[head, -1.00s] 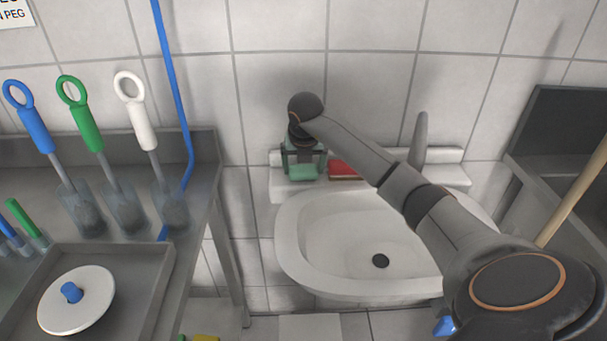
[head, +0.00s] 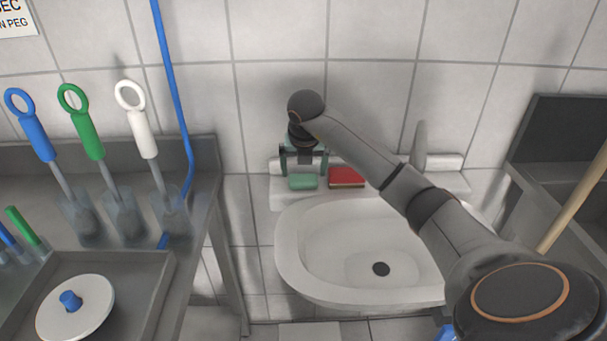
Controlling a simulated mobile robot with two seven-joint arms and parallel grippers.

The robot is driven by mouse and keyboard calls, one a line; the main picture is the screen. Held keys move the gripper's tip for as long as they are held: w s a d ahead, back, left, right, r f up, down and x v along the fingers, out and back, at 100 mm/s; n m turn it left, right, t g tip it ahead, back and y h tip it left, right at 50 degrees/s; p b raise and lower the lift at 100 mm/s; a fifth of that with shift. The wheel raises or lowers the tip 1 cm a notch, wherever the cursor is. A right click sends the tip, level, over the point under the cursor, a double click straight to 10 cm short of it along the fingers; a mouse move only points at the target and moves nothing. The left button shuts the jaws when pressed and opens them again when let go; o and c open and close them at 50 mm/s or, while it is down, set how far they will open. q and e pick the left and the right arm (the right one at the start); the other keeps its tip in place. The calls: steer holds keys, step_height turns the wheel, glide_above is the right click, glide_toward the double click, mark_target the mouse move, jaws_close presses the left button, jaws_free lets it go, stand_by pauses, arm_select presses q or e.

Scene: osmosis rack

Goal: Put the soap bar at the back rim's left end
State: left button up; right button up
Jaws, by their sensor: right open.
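The green soap bar (head: 303,182) lies on the back rim (head: 276,197) of the white sink, at the rim's left end. My right gripper (head: 303,172) is open just above the soap bar, with its fingers apart and the bar below them. Whether a fingertip still touches the bar I cannot tell. My left gripper is not in view.
A red sponge-like block (head: 346,177) lies on the rim just right of the soap bar. The grey faucet (head: 420,142) stands further right. The sink basin (head: 340,235) is empty. A metal table (head: 205,190) with brushes in clear holders stands at the left.

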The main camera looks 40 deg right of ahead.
steer(key=v, duration=0.9)
